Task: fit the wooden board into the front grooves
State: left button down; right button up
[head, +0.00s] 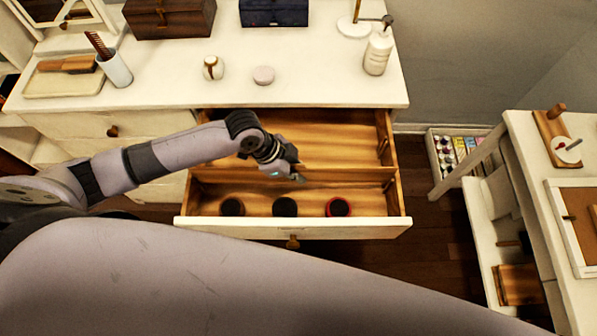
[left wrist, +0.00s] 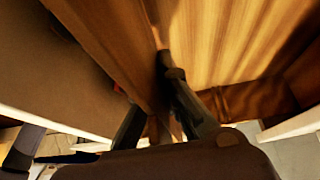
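The wooden board (head: 345,178) stands on edge across the open drawer (head: 290,229), splitting it into a front and a back part. Its ends are near the drawer's side walls; I cannot tell whether they sit in the grooves. My left gripper (head: 297,174) is at the board's top edge, near its middle. In the left wrist view, the fingers (left wrist: 158,112) lie on either side of the board (left wrist: 122,48) and appear closed on it. A groove fitting (head: 384,148) shows on the right wall, behind the board. My right gripper is not in view.
Three round dark items, one red-rimmed (head: 338,207), lie in the drawer's front part. The back part is empty. The white dresser top (head: 330,85) above holds a bottle (head: 378,52), small jars and boxes. A white desk (head: 540,190) stands at the right.

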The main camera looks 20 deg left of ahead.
pick_arm(q)
jog(key=shift+f+b, duration=1.55)
jog(key=shift+f, duration=1.1)
jog(key=c, duration=1.7)
grip_release()
jog(key=v, duration=1.2)
